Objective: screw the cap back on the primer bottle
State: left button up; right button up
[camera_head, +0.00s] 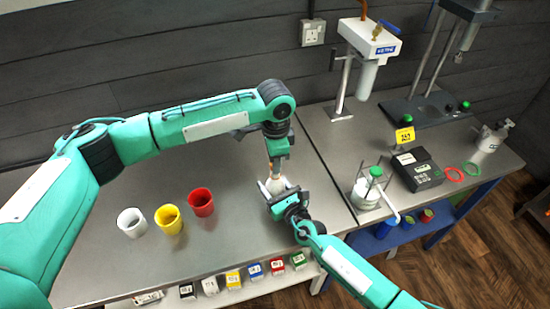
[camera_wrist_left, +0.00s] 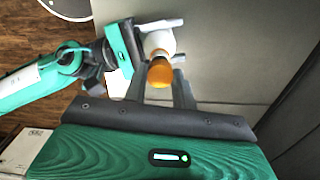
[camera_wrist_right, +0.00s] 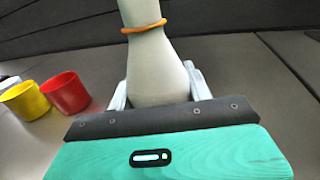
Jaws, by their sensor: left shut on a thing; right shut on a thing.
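The primer bottle (camera_wrist_right: 160,75) is pale, with an orange ring (camera_wrist_right: 145,27) around its neck in the right wrist view. It stands upright on the bench in the head view (camera_head: 274,186). My right gripper (camera_head: 279,193) is shut around its body, a finger on each side. The orange cap (camera_wrist_left: 160,73) is between the fingers of my left gripper (camera_wrist_left: 164,88), which is shut on it. In the head view my left gripper (camera_head: 273,160) points down directly above the bottle. The cap lines up with the bottle neck; whether they touch I cannot tell.
White (camera_head: 132,222), yellow (camera_head: 169,219) and red (camera_head: 201,202) cups stand left of the bottle. Several small labelled containers sit below the front edge. On the right bench are a bottle holder (camera_head: 367,192), a black device (camera_head: 418,169) and a stand (camera_head: 345,90).

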aim_at(275, 186)
pick_arm(q)
jog(key=shift+f, duration=0.1)
jog(key=shift+f, duration=0.8)
jog(key=shift+f, duration=0.55)
jog(key=m, duration=3.2)
jog(key=shift+w+d+f+m, duration=0.1)
jog(key=shift+m, duration=0.2)
